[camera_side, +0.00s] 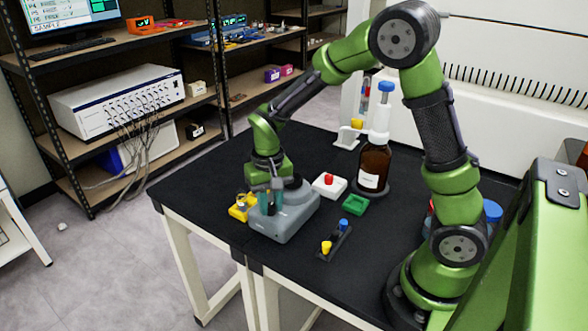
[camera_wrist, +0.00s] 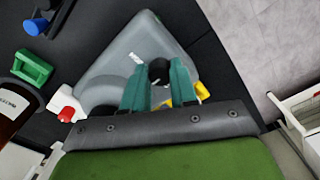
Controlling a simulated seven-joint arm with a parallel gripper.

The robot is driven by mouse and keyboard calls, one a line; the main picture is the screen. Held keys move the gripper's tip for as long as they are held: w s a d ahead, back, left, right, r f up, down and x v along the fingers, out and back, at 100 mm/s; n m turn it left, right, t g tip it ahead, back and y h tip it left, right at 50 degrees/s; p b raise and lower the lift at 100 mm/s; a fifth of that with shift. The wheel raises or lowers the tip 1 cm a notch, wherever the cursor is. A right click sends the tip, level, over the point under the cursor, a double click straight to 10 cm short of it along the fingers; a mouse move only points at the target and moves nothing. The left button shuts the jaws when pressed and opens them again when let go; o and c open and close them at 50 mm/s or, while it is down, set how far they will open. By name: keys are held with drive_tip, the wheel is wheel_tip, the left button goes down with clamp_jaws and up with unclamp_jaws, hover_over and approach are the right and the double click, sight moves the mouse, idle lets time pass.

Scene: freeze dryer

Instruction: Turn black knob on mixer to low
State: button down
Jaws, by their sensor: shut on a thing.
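The mixer (camera_side: 287,222) is a grey wedge-shaped unit near the left edge of the black table. It also shows in the wrist view (camera_wrist: 135,65), with a small white label on its face. My gripper (camera_side: 262,203) points down over the mixer's left part. In the wrist view its two teal fingers (camera_wrist: 158,85) stand on either side of the black knob (camera_wrist: 158,70) and are shut on it. The knob's top shows between the fingertips; the rest is hidden. I cannot read the knob's setting.
A yellow holder (camera_side: 238,212) stands left of the mixer. Behind and to the right are a white block with a red button (camera_side: 329,184), a brown bottle (camera_side: 374,165) and a green tray (camera_side: 355,204). A dark rack (camera_side: 334,243) with yellow and blue caps lies in front.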

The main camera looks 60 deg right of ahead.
sight(270, 205)
drive_tip(key=shift+m, duration=0.3)
drive_tip(key=c, duration=0.9)
unclamp_jaws()
wheel_tip(270, 205, up, 17)
drive_tip(key=s+a+n+t, duration=0.1)
drive_tip(key=s+t, duration=0.1)
drive_tip(key=s, duration=0.2)
drive_tip(key=s+a+n+t+y, duration=0.1)
drive_tip(key=s+t, duration=0.1)
drive_tip(key=s, duration=0.3)
drive_tip(key=s+a+t+y, duration=0.1)
drive_tip(key=s+t, duration=0.2)
drive_tip(key=s, duration=0.2)
drive_tip(key=shift+s+a+r+n, duration=0.15)
drive_tip(key=shift+r+n, duration=0.1)
drive_tip(key=shift+n, duration=0.15)
